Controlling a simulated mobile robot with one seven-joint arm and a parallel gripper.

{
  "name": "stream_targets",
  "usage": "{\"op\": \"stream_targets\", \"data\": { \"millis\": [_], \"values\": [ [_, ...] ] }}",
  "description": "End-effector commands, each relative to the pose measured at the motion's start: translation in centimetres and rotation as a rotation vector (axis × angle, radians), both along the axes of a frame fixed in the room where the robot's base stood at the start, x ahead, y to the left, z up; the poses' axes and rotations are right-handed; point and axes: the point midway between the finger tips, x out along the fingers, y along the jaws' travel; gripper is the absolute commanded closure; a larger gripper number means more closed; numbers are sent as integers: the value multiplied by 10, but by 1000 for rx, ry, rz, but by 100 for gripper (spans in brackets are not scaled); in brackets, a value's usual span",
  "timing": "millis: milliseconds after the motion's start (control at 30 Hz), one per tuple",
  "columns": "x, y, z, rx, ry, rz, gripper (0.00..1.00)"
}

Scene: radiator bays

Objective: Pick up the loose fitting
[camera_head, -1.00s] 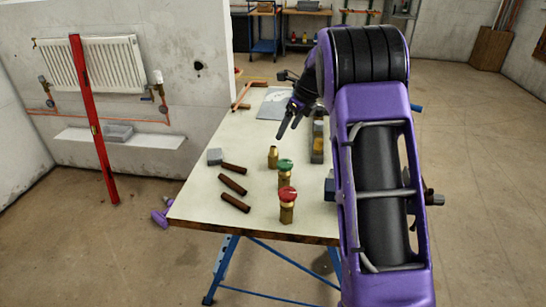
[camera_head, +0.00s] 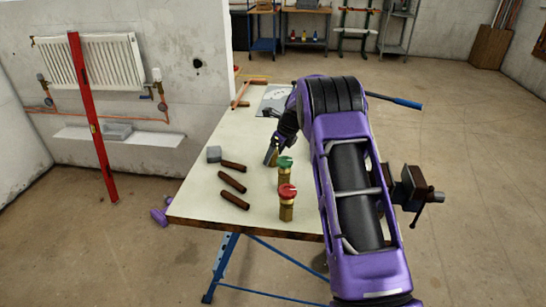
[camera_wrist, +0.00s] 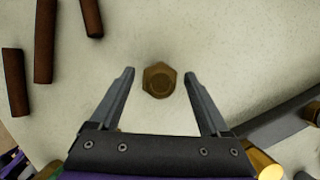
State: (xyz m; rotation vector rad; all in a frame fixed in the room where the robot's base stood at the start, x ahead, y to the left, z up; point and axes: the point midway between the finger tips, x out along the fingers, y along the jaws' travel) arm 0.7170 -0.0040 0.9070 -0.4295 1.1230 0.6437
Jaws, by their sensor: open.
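The loose fitting, a plain brass hexagonal piece (camera_wrist: 159,82), stands on the pale bench top in the wrist view. It lies between the fingertips of my gripper (camera_wrist: 159,73), with bare bench showing on both sides, so neither finger touches it. My gripper is open and empty. In the head view my gripper (camera_head: 271,156) is low over the bench, behind the green-topped brass valve (camera_head: 284,172). There the fitting is largely hidden by the fingers. A red-topped brass valve (camera_head: 287,203) stands nearer the front edge.
In the wrist view a grey bar (camera_wrist: 285,116) and a brass part (camera_wrist: 264,166) are at lower right. A vice (camera_head: 412,188) juts from the bench's right side.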

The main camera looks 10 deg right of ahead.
Motion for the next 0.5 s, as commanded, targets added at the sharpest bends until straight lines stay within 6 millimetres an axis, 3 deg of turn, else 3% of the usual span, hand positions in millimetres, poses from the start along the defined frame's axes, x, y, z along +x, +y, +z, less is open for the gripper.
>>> {"op": "stream_targets", "data": {
  "millis": [133,367,500],
  "values": [
    [4,4,-12,0,0,2,20],
    [4,5,-12,0,0,2,20],
    [4,4,-12,0,0,2,45]
  ]
}}
